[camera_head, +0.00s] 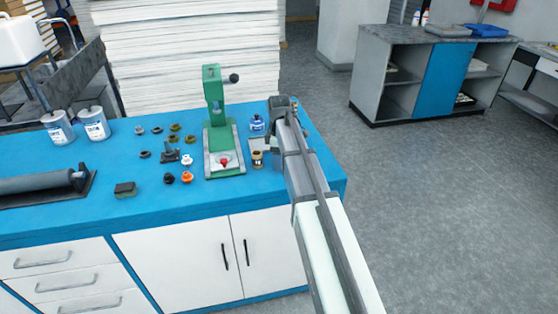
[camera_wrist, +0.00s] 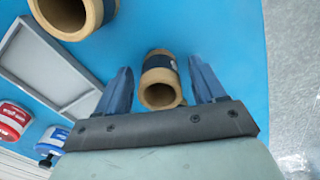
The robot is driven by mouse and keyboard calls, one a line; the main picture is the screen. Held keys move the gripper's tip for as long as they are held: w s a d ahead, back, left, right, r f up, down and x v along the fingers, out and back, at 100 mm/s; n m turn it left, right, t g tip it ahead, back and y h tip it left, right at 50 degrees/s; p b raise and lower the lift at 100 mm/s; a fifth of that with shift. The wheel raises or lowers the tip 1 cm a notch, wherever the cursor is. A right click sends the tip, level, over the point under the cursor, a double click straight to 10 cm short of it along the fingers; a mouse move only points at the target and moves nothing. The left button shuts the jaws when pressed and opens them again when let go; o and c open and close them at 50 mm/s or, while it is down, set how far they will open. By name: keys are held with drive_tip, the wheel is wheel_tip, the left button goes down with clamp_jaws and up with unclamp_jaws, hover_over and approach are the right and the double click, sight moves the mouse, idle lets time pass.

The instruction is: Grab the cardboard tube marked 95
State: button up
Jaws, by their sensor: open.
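In the wrist view a short brown cardboard tube (camera_wrist: 160,82) with a dark band lies between the two blue fingers of my gripper (camera_wrist: 159,66). Its open end faces the camera. The fingers are open, one on each side, with a gap visible on both sides. A second brown tube (camera_wrist: 72,14) with a dark band is at the top left, cut by the frame edge. A small tube (camera_head: 257,160) also stands on the blue bench in the head view. No number is legible on either tube. In the head view my arm hides the fingers.
A grey tray (camera_wrist: 65,75) lies left of the gripper, with a red-labelled container (camera_wrist: 12,120) and a blue one (camera_wrist: 52,143) below it. A green press (camera_head: 218,130) stands on the blue bench (camera_head: 60,220), with several small rings to its left. The bench's edge is close on the right.

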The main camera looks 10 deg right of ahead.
drive_tip(key=shift+c, duration=0.4)
drive_tip(key=c, duration=1.1)
drive_tip(key=shift+o, duration=0.2)
drive_tip(key=shift+r, duration=0.1)
